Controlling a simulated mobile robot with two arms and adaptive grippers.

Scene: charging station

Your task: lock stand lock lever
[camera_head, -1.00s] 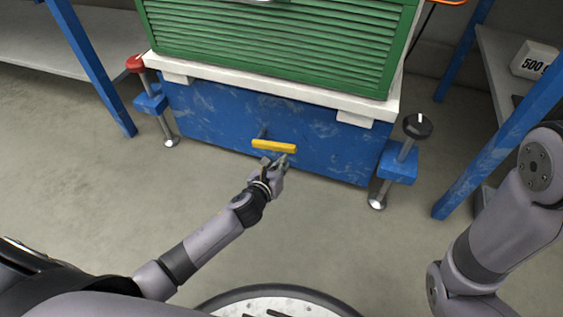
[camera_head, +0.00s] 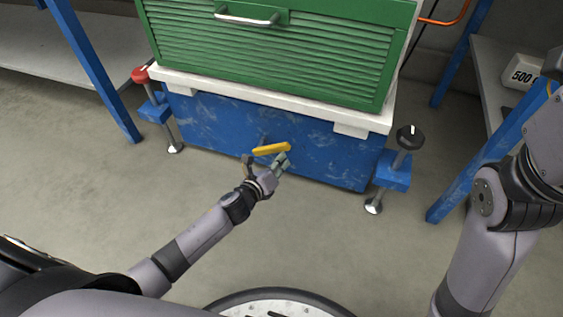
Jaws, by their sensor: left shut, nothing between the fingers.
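The yellow lock lever (camera_head: 271,149) sits on the front of the blue stand (camera_head: 325,150). It is nearly level, with its right end slightly higher than its left. My left gripper (camera_head: 264,161) is just below and in front of the lever. It is shut with nothing held; whether it touches the lever I cannot tell. My right gripper is out of view; only my right arm shows at the right edge.
A green slatted cabinet (camera_head: 275,55) with a metal handle (camera_head: 247,18) stands on the stand's white top. Screw feet with a red knob (camera_head: 139,74) and a black knob (camera_head: 410,137) flank the stand. Blue-legged shelves stand on both sides. The grey floor in front is clear.

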